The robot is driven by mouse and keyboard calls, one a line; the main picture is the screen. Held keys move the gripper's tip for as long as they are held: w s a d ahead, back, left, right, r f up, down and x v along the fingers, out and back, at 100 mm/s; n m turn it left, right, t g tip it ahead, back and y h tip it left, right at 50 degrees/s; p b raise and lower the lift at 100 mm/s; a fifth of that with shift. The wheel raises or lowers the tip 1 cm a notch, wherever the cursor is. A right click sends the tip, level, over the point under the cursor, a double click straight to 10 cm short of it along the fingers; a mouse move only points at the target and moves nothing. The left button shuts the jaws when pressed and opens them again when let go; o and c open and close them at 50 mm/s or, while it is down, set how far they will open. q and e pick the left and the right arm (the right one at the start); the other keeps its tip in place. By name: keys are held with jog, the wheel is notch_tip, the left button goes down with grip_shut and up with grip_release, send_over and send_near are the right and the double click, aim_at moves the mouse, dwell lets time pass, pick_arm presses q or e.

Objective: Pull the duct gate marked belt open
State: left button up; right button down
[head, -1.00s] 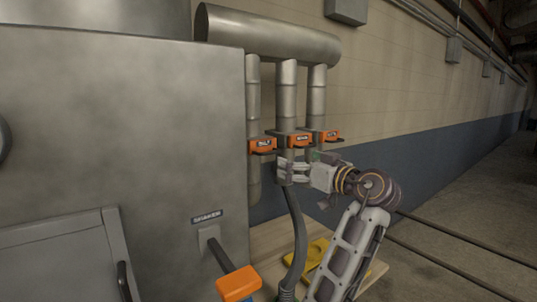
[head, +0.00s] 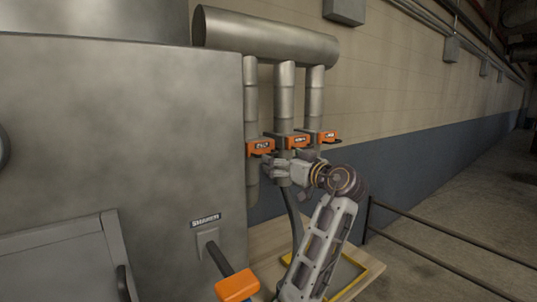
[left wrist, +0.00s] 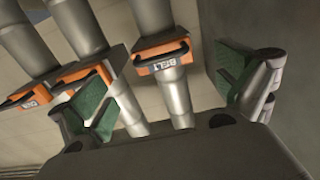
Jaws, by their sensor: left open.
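The belt gate is the leftmost orange-handled gate (head: 260,147) on the ducts, closest to the grey cabinet. Its label reads BELT in the left wrist view (left wrist: 163,62), where it appears turned over. My left gripper (head: 270,169) is just below and in front of the gates. In the left wrist view its green-padded fingers (left wrist: 165,92) are spread wide, with the belt gate beyond and between them, apart from both pads. The gripper holds nothing. My right gripper is not in view.
Two more orange gates, middle (head: 297,142) and right (head: 328,136), sit close beside the belt gate. The grey cabinet (head: 130,130) stands at left, with an orange-handled lever (head: 237,285) in front. A yellow-rimmed tray (head: 350,290) lies on a wooden surface below my arm.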

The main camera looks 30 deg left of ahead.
aim_at(270, 155)
pick_arm(q)
jog(key=p+x, duration=0.1)
jog(key=x, duration=0.5)
jog(key=shift+a, duration=0.1)
jog(key=shift+w+a, duration=0.2)
jog(key=shift+a, duration=0.15)
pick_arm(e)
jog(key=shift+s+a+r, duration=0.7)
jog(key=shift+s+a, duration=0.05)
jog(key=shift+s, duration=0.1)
pick_arm(q)
jog(key=c, duration=1.4)
jog(key=shift+c, duration=0.4)
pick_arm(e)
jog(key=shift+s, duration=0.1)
